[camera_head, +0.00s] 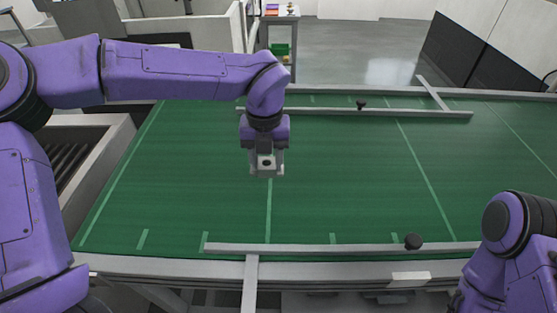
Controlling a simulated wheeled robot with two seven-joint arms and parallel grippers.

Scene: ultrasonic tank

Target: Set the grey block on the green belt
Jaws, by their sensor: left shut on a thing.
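The green belt (340,190) runs across the view in front of me, with light green lines on it. My left gripper (266,172) points down over the middle-left part of the belt. It is shut on the grey block (266,162), which shows as a small light grey piece with a dark spot between the fingers. Most of the block is hidden by the gripper. I cannot tell whether the block touches the belt. My right arm shows at the lower right, but its gripper is out of view.
A grey rail (340,249) with a black knob (413,242) runs along the belt's near edge. Another rail (330,112) with a small dark knob (361,104) runs along the far side. The belt between them is clear. A small table (279,20) stands beyond.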

